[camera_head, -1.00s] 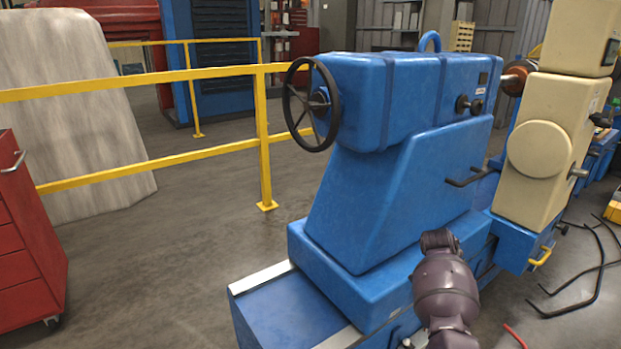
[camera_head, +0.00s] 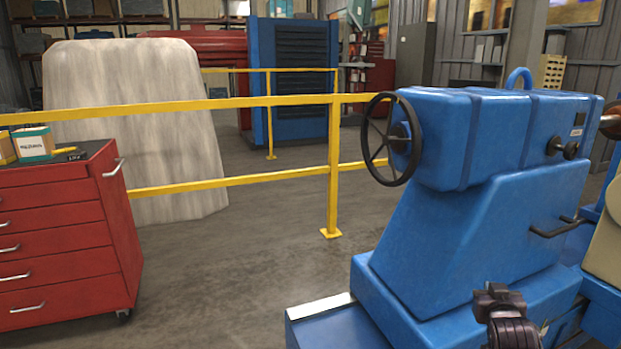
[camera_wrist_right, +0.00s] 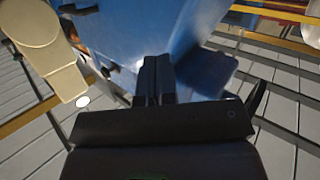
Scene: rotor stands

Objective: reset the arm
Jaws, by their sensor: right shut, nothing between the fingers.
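My right gripper (camera_head: 496,296) shows low in the head view, in front of the base of the blue machine (camera_head: 465,230). In the right wrist view its two dark fingers (camera_wrist_right: 156,78) are together with nothing between them. The blue machine fills the upper middle of that wrist view; whether the fingers touch it cannot be told. My left gripper is in neither view.
The blue machine has a black handwheel (camera_head: 390,140) and a lever (camera_head: 556,228). A red tool cabinet (camera_head: 65,240) stands at left. A yellow railing (camera_head: 333,165) crosses behind, before a pale slab (camera_head: 130,120). Floor between cabinet and machine is clear.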

